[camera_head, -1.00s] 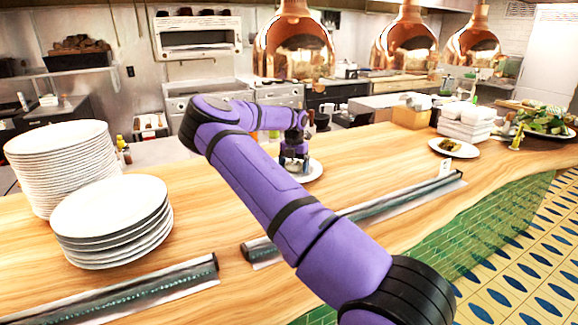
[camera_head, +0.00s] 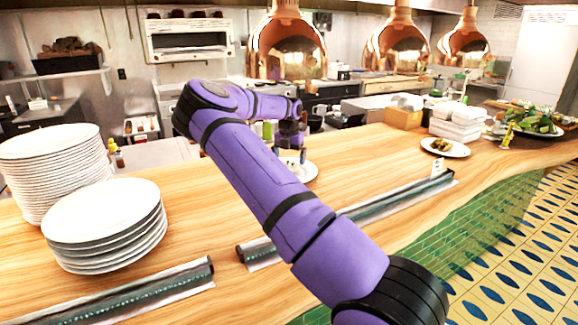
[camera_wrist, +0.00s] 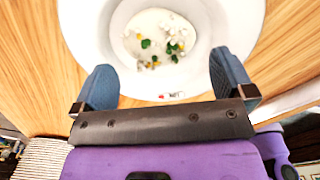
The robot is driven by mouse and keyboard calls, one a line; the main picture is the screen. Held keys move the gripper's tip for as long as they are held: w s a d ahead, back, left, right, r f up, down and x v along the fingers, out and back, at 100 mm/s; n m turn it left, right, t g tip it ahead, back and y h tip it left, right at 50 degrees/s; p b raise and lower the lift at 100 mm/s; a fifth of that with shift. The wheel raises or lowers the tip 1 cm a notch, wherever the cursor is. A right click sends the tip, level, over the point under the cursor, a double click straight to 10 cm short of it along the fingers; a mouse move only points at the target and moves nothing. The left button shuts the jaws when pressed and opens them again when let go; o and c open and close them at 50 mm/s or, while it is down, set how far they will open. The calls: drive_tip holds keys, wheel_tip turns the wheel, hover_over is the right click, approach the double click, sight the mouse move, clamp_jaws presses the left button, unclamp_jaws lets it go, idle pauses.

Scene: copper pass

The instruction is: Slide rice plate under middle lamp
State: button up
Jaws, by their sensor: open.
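The rice plate is a white wide-rimmed plate (camera_wrist: 190,84) with pale rice and green and yellow bits in its well. In the head view the plate (camera_head: 309,172) sits on the wooden counter, partly hidden by my gripper (camera_head: 291,150). In the wrist view my gripper (camera_wrist: 165,75) is open, its two blue fingers apart over the near part of the plate. I cannot tell whether they touch it. The middle copper lamp (camera_head: 397,45) hangs farther right, between two other copper lamps.
Two stacks of white plates (camera_head: 104,222) stand at the left. Dark rail-like strips (camera_head: 350,212) lie along the counter's front. A plate of food (camera_head: 445,148), white containers (camera_head: 458,121) and a greens platter (camera_head: 535,125) are at the right. Counter between rice plate and food plate is mostly clear.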

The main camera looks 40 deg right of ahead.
drive_tip(key=shift+r, duration=1.7)
drive_tip(key=shift+s+a+r, duration=0.1)
drive_tip(key=shift+s+a, duration=0.25)
drive_tip(key=shift+s, duration=1.05)
drive_tip(key=shift+s+a+r, duration=0.1)
drive_tip(key=shift+s+a, duration=0.3)
drive_tip(key=shift+s, duration=1.05)
drive_tip(key=shift+s+a+r, duration=0.1)
drive_tip(key=shift+s+a, duration=0.25)
drive_tip(key=shift+s, duration=1.05)
drive_tip(key=s, duration=0.3)
drive_tip(key=shift+s+a+r, duration=0.15)
drive_tip(key=shift+a+r, duration=0.05)
drive_tip(key=shift+a, duration=0.1)
